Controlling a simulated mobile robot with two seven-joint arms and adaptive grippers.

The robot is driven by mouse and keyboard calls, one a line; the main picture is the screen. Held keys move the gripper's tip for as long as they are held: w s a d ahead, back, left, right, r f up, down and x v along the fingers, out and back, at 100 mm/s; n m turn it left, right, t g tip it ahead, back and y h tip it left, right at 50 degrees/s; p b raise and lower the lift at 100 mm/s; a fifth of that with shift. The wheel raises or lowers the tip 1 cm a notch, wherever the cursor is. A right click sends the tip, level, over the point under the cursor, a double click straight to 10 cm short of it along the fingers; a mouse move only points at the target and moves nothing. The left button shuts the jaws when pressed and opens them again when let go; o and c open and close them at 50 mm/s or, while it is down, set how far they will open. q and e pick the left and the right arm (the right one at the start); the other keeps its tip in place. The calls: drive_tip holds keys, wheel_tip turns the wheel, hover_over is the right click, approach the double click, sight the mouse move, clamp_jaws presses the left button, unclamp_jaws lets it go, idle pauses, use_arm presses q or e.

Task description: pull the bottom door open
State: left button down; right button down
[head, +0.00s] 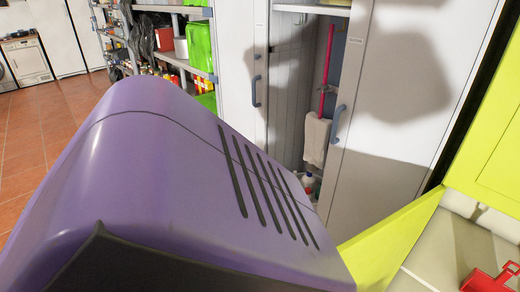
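A yellow-green cabinet (499,152) stands at the right edge of the head view, cut off by the frame. A lower yellow-green panel (392,241) slants out from it, with a pale interior surface (438,262) beside it. I cannot tell whether this panel is the bottom door. A red object (492,279) lies on the pale surface at the bottom right corner, partly cut off. Neither of my grippers is in view. A large purple shell of mine fills the lower left and middle and hides what lies behind it.
A white locker stands ajar behind, with a left door (237,60) and right door (408,70), both with blue-grey handles. A red-handled mop (328,65) and pale cloth (317,139) are inside. A loaded shelf rack (186,67) stands left. Tiled floor (35,120) is clear at far left.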

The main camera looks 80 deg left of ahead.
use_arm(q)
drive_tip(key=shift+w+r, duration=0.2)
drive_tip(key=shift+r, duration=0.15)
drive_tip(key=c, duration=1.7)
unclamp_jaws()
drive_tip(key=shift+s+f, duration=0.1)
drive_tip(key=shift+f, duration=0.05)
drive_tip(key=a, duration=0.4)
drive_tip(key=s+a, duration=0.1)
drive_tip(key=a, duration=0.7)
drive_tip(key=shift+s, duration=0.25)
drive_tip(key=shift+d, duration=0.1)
